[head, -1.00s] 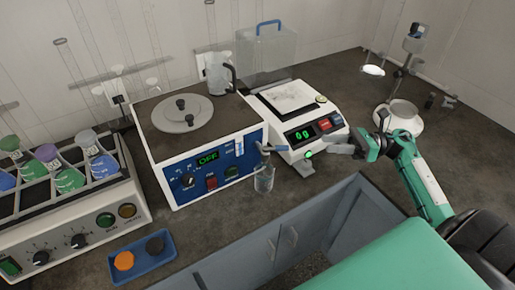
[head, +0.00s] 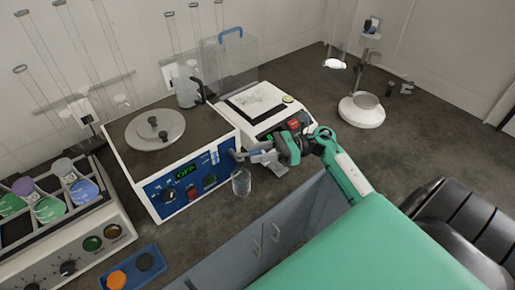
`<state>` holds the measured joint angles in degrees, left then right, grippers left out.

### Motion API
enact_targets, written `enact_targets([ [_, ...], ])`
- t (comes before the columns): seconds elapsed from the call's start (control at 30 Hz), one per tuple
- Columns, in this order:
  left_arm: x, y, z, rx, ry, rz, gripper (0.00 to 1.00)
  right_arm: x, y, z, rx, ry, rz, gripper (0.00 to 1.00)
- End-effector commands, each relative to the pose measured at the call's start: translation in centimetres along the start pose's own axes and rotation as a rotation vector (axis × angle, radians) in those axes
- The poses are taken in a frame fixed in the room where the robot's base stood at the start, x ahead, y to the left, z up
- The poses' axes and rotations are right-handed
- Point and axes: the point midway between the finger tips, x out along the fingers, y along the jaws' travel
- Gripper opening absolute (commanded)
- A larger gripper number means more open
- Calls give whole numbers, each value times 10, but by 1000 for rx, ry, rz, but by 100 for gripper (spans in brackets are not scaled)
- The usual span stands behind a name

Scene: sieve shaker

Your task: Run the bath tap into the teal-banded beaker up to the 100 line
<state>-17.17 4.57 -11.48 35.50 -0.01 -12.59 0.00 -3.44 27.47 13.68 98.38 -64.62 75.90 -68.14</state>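The water bath (head: 150,183) is a white box with a blue front panel, a lit green display and a round lid on top. Its tap (head: 236,155) sticks out at the right end of the front. A clear glass beaker (head: 241,183) stands on the bench below the tap; its band, line marks and any water level are too small to make out. My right gripper (head: 262,160) is just right of the tap, above and right of the beaker. Its grey fingers overlap the tap area, so contact and finger gap are unclear. My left gripper is out of view.
A balance (head: 258,103) stands right behind my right gripper. A blue tray (head: 132,270) with an orange and a dark piece lies at front left, beside a rack of coloured flasks (head: 50,205).

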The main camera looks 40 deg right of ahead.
Motion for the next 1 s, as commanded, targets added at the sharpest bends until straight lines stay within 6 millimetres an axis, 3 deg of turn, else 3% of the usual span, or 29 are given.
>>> enact_targets([
  [0.37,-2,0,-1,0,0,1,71,5,0,-1,0,0,0,35],
  [0.53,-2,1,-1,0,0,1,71,5,0,0,1,0,0,2],
  [0.57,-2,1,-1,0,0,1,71,5,0,0,1,0,0,0],
  [0.77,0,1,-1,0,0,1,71,5,0,-1,0,1,2,0],
  [0.93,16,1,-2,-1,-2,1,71,5,-4,-5,-4,7,39,0],
  [1.0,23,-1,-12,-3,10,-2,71,6,-6,-6,-4,12,64,0],
])
